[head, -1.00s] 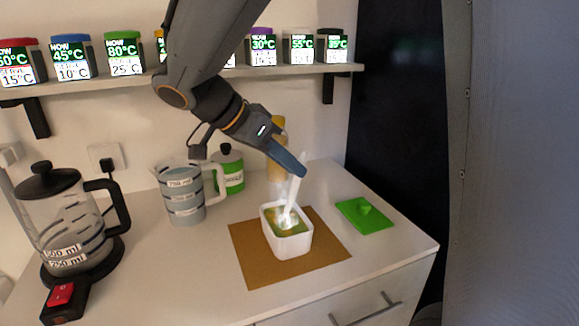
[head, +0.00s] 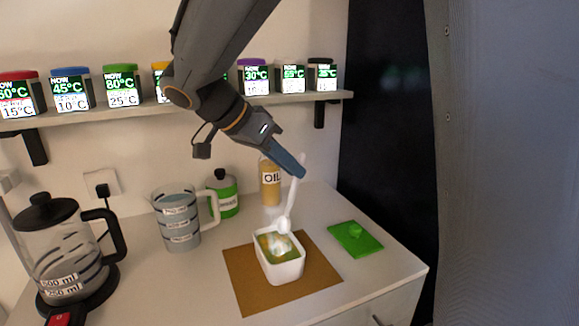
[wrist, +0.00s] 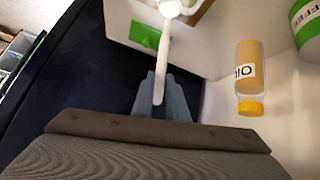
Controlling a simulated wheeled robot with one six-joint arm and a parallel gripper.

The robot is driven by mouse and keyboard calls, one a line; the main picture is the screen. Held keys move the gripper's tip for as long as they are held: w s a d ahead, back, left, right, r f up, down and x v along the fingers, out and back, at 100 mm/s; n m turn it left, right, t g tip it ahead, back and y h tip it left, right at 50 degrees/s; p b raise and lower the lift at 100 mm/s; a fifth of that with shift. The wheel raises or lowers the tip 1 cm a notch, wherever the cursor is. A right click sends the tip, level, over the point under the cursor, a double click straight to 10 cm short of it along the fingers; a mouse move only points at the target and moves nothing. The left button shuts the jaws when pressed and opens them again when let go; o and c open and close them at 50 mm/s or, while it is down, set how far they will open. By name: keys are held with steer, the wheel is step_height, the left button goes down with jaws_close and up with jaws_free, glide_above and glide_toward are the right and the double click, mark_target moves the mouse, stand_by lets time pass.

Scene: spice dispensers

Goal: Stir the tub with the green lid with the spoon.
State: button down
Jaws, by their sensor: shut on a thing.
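A white open tub (head: 282,273) stands upright on the brown mat, with yellow-green contents and a white patch inside. Its green lid (head: 355,239) lies flat on the counter to the right; it also shows in the wrist view (wrist: 145,36). My gripper (head: 299,172) is shut on the handle of a white spoon (head: 291,200), which hangs steeply with its bowl down. The bowl appears above the tub's back rim, out of the contents. In the wrist view the spoon (wrist: 164,55) runs out from between my fingertips (wrist: 162,98); the tub is mostly out of that view.
An oil bottle (head: 270,186), a green-banded jar (head: 223,198) and a measuring jug (head: 178,220) stand behind and left. A kettle (head: 62,255) is at far left. A shelf of spice dispensers (head: 160,110) runs along the wall. The brown mat (head: 240,285) is otherwise clear.

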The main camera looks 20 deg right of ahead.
steer(key=shift+r, duration=0.1)
steer(key=shift+r+p, duration=1.55)
steer(key=shift+r, duration=0.9)
steer(key=shift+s+d, duration=0.1)
